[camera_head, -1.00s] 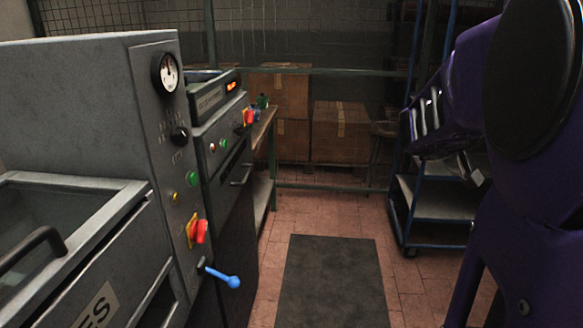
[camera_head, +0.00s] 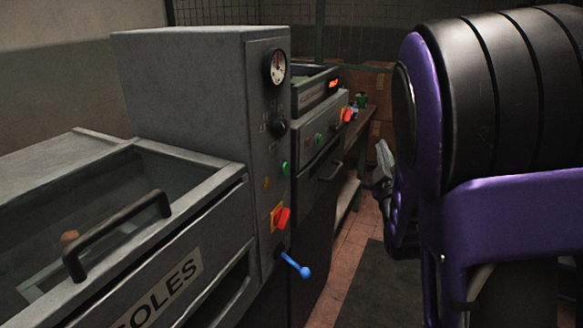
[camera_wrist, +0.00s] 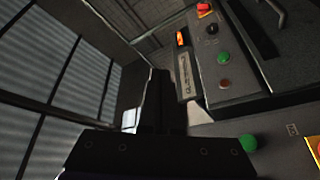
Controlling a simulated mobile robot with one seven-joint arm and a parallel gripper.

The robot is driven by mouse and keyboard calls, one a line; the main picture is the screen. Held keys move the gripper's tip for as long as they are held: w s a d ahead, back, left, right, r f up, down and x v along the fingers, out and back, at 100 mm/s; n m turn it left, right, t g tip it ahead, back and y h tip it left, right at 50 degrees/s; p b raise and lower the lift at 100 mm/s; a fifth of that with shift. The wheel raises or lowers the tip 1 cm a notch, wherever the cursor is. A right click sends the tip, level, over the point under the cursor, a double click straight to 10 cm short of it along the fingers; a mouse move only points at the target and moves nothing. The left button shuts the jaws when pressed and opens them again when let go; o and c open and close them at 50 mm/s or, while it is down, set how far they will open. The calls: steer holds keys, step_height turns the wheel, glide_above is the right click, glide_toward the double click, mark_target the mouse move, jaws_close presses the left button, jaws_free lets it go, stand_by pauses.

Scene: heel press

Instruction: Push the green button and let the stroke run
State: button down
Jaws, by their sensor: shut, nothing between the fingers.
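The near grey press (camera_head: 205,85) stands at the left in the head view. Its narrow control face carries a green button (camera_head: 285,168), above a red switch on a yellow plate (camera_head: 281,216). In the wrist view a green button (camera_wrist: 248,143) shows at lower right, beside a yellow plate. My gripper (camera_wrist: 160,75) is shut and empty, with its dark fingers up the middle of the wrist view. It is apart from the button, which lies to the right of the fingers. In the head view my arm hides most of the gripper.
A blue-knobbed lever (camera_head: 297,266) sticks out below the switch. A black handle (camera_head: 115,232) crosses the glazed front cover. A second machine (camera_head: 318,120) with its own green button (camera_wrist: 223,58) stands behind. A dark mat (camera_head: 368,285) lies on the tiled floor at right.

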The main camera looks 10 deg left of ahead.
mark_target(285, 169)
steer(key=s+a+f+n+g+y, duration=0.3)
steer(key=a+f+y, duration=0.3)
steer(key=a, duration=0.3)
steer(key=shift+a+f+g+y, duration=0.3)
steer(key=shift+a+f, duration=0.1)
steer(key=shift+f, duration=0.2)
steer(key=w+a+p, duration=0.1)
steer(key=w+a, duration=0.2)
steer(key=a, duration=0.5)
steer(key=shift+a, duration=0.15)
steer(key=shift+a, duration=0.15)
stand_by(1.2)
steer(key=shift+w+a+b, duration=0.1)
steer(key=shift+a+b, duration=0.1)
steer(key=shift+b, duration=0.2)
